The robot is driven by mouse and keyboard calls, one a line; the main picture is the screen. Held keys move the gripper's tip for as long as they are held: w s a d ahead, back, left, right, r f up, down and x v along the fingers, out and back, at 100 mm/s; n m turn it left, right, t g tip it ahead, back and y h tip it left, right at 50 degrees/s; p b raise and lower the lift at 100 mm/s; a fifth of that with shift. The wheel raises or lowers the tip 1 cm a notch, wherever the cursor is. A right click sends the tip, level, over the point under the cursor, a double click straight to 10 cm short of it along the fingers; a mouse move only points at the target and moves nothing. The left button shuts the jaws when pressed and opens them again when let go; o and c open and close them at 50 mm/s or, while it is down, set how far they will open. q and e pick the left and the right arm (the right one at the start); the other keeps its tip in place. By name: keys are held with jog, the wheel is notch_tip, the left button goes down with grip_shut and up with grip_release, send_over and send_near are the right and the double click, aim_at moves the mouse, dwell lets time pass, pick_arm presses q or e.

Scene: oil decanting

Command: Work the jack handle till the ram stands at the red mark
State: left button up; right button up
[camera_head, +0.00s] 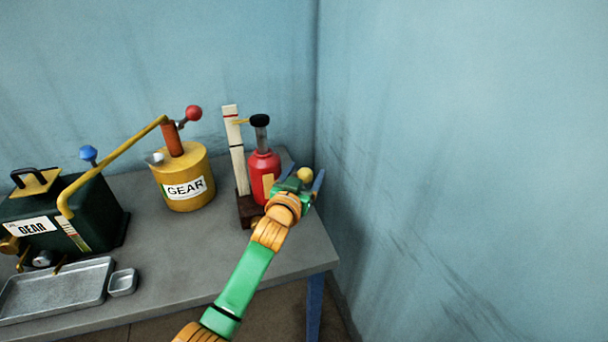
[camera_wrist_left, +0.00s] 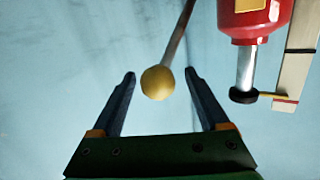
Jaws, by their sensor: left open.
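The red jack (camera_head: 263,167) stands on the table's right end. Its ram (camera_head: 262,138) is raised, with a black head (camera_head: 260,120) and a thin yellow pointer (camera_head: 240,122). The pointer reaches a cream post (camera_head: 236,160); in the wrist view, where the jack appears upside down, it lies close to the post's red mark (camera_wrist_left: 286,100), seemingly just below it. The handle (camera_wrist_left: 178,38) ends in a yellow knob (camera_wrist_left: 158,83). My left gripper (camera_head: 306,180) is open, with the knob between its fingertips and gaps on both sides. My right gripper is out of view.
A yellow GEAR can (camera_head: 182,183) with a red-knobbed lever stands left of the jack. A dark green GEAR box (camera_head: 90,215), a metal tray (camera_head: 60,290) and a small dish (camera_head: 122,282) are further left. Blue walls meet behind the jack; the right wall is near my gripper.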

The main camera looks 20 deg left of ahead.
pick_arm(q)
jog(key=s, duration=0.7)
jog(key=shift+r, duration=0.35)
jog(key=shift+w, duration=0.1)
